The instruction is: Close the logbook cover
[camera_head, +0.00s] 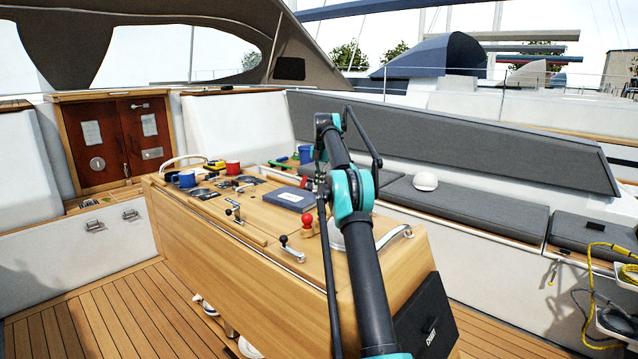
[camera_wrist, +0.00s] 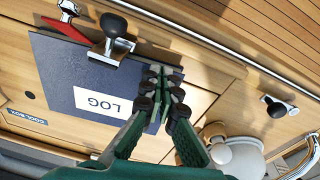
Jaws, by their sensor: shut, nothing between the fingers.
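The logbook (camera_head: 291,197) lies on the wooden cockpit table, left of my arm in the head view. In the wrist view its dark blue cover (camera_wrist: 65,75) lies flat, face up, with a white LOG label (camera_wrist: 101,103); it looks closed. My gripper (camera_wrist: 163,86) is shut and empty, with its fingertips over the cover's edge near the label. I cannot tell whether they touch it. In the head view my arm hides most of the gripper.
A black-knobbed lever (camera_wrist: 113,35) and a red-handled tool (camera_wrist: 68,10) are beside the book. A second lever (camera_wrist: 276,107) and a white rounded object (camera_wrist: 235,152) are to the right.

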